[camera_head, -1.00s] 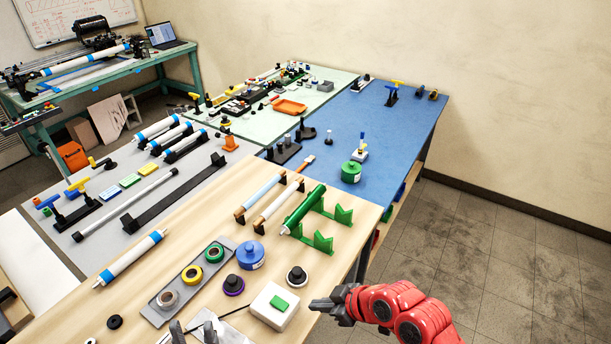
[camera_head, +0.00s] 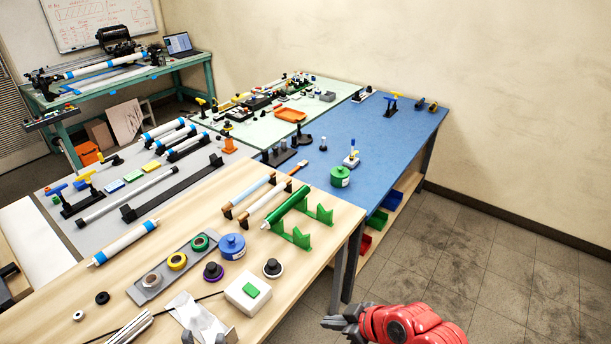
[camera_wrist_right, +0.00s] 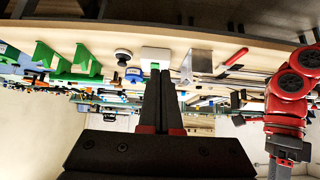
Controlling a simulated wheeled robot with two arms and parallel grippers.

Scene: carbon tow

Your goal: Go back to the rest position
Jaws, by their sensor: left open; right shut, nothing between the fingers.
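My right gripper (camera_head: 338,322) hangs beyond the front right edge of the wooden table (camera_head: 330,222), over the floor. In the right wrist view its dark fingers (camera_wrist_right: 160,72) are together, with nothing between them. The rest of the left arm is outside the head view. A red arm of mine shows at the right of the wrist view.
On the wooden table are a white box with a green button (camera_head: 248,292), a green roll (camera_head: 285,207) beside green stands, a blue container (camera_head: 232,246) and a tray of tape rolls (camera_head: 165,270). A blue table (camera_head: 385,140) adjoins behind. The floor (camera_head: 480,270) at right is clear.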

